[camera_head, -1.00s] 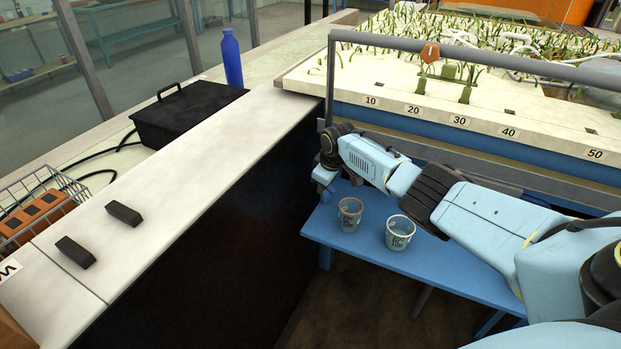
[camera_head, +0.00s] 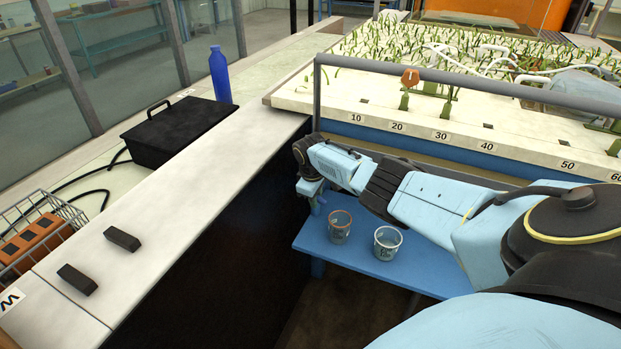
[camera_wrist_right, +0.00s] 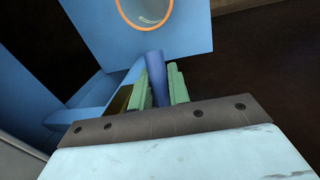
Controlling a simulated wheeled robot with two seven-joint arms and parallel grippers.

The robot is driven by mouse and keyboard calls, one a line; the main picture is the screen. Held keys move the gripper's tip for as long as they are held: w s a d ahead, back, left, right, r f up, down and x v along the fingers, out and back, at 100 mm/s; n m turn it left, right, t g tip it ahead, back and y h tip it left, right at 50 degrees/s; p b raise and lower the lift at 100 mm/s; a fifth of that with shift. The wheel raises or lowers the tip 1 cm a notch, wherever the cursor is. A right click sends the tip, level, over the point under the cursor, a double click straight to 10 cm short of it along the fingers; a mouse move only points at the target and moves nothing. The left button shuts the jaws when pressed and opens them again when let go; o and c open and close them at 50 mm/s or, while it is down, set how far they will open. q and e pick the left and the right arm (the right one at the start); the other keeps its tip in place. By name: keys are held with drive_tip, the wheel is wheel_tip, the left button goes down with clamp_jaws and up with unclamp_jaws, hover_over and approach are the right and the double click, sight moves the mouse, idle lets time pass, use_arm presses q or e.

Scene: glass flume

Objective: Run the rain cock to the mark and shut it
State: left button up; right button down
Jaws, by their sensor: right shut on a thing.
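My right gripper (camera_head: 313,196) is low at the near left corner of the flume, above the blue bench. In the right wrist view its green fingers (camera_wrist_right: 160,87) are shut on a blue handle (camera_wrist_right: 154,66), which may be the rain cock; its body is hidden. A clear cup with an orange rim (camera_head: 340,226) stands on the bench just beyond the fingers. Its rim also shows in the wrist view (camera_wrist_right: 121,20). My left gripper is not in view.
A second cup with a white rim (camera_head: 388,243) stands on the blue bench (camera_head: 425,268). A grey rail (camera_head: 450,78) crosses the front of the planted bed.

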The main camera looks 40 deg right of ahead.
drive_tip(key=shift+s, duration=0.1)
drive_tip(key=c, duration=1.6)
unclamp_jaws()
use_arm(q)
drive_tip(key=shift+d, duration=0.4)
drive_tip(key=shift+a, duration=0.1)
